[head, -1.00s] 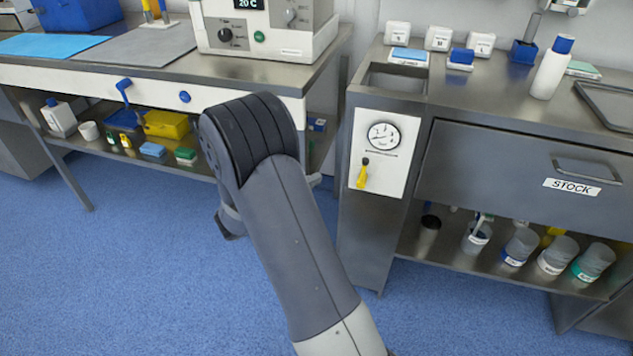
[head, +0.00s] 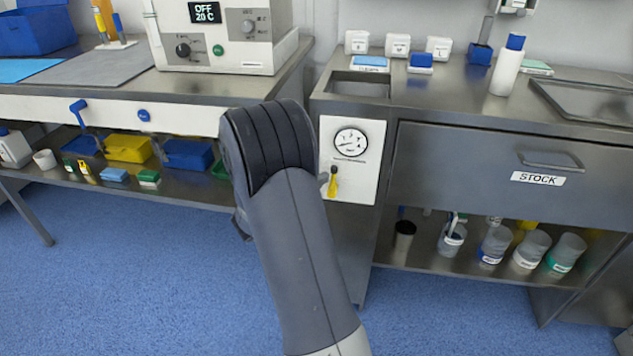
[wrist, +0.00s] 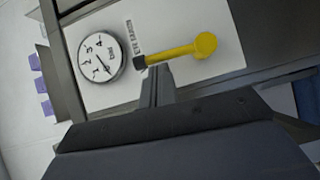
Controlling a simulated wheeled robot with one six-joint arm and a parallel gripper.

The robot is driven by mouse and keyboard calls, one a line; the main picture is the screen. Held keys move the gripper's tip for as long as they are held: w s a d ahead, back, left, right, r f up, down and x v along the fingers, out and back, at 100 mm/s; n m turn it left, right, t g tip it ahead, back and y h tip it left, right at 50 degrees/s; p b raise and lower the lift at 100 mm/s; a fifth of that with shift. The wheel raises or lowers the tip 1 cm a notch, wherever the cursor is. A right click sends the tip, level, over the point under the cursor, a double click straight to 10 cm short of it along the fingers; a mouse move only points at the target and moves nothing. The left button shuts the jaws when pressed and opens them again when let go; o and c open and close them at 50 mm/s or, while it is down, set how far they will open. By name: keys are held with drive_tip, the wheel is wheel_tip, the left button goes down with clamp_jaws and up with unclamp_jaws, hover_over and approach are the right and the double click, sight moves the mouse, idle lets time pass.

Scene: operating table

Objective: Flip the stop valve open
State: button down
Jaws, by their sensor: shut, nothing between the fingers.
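The stop valve's yellow lever (head: 332,185) hangs down on a white panel (head: 368,182), below a round gauge (head: 350,142). In the wrist view the lever (wrist: 180,51) runs from a dark pivot to a round yellow end, and the gauge (wrist: 100,56) is to its left. My gripper (wrist: 157,86) shows in the wrist view with its fingers shut and empty. The fingertips appear close to the lever's pivot end; I cannot tell whether they touch it. In the head view my own arm hides the gripper and borders the lever.
The panel is on the left of a steel cabinet with a STOCK drawer (head: 485,178). Cups stand on its lower shelf (head: 470,262). To the left, a bench carries a heater unit (head: 222,35), with a blue lever (head: 78,112) on its front. The blue floor in front is clear.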

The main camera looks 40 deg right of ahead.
drive_tip(key=shift+s+d+r+m+y+p, duration=0.2)
drive_tip(key=shift+r+m+y+p, duration=0.15)
drive_tip(key=shift+p, duration=0.8)
drive_tip(key=s+m+y+p, duration=0.1)
drive_tip(key=p, duration=0.3)
drive_tip(key=shift+d+r+m, duration=0.35)
drive_tip(key=shift+d+r, duration=0.05)
drive_tip(key=s+d+f+m+t+y, duration=0.1)
drive_tip(key=m+y, duration=0.1)
drive_tip(key=s+d+f+m+t+y, duration=0.1)
drive_tip(key=s+m+y, duration=0.1)
drive_tip(key=s+d+m+t+y, duration=0.1)
drive_tip(key=m+y, duration=0.1)
drive_tip(key=shift+s+d+f+m+t, duration=0.2)
drive_tip(key=shift+d+f+m+t, duration=0.2)
drive_tip(key=shift+w+a+f+p, duration=0.4)
drive_tip(key=shift+w+a, duration=0.05)
drive_tip(key=shift+w, duration=0.1)
